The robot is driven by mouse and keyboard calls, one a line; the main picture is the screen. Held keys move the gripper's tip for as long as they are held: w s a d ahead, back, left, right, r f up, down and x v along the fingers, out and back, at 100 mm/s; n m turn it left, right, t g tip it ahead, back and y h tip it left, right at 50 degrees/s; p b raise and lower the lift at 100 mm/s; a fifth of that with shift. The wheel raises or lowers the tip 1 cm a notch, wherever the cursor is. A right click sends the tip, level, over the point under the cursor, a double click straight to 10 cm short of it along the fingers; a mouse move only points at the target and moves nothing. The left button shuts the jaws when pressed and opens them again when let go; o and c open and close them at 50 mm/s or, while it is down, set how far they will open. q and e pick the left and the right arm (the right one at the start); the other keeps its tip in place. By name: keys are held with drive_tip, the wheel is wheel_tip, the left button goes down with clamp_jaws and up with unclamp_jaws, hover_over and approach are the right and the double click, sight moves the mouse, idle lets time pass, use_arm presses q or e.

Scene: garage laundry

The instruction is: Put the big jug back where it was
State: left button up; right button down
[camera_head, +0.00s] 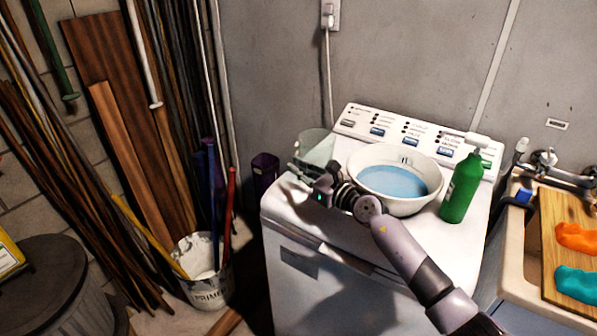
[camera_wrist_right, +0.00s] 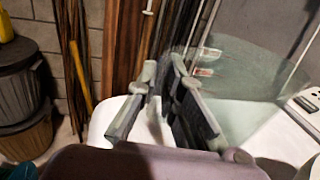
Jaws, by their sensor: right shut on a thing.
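The big jug (camera_head: 317,145) is clear and pale green, and stands at the back left of the white washing machine's top (camera_head: 290,205). It also shows in the right wrist view (camera_wrist_right: 245,85), large and see-through just beyond the fingers. My right gripper (camera_head: 302,177) is at the jug's near left side, shut on the jug, seemingly at its handle; the fingers (camera_wrist_right: 168,108) hide the exact grip. The jug looks roughly upright, and its base is partly hidden by the gripper. I cannot tell whether it touches the top. My left gripper is not in view.
A white bowl (camera_head: 418,203) of blue liquid stands right of the jug, behind my right arm. A green bottle (camera_head: 463,188) stands right of it. A sink (camera_head: 515,245) with a wooden board is at the right. A primer bucket (camera_head: 208,290) and leaning boards are at the left.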

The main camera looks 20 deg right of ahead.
drive_tip(key=shift+f, duration=0.15)
drive_tip(key=c, duration=1.7)
unclamp_jaws()
drive_tip(key=shift+r, duration=0.25)
drive_tip(key=v, duration=1)
drive_tip(key=shift+s+d+f+b, duration=0.15)
drive_tip(key=shift+s+b, duration=0.1)
drive_tip(key=shift+b, duration=0.15)
drive_tip(key=shift+v, duration=0.75)
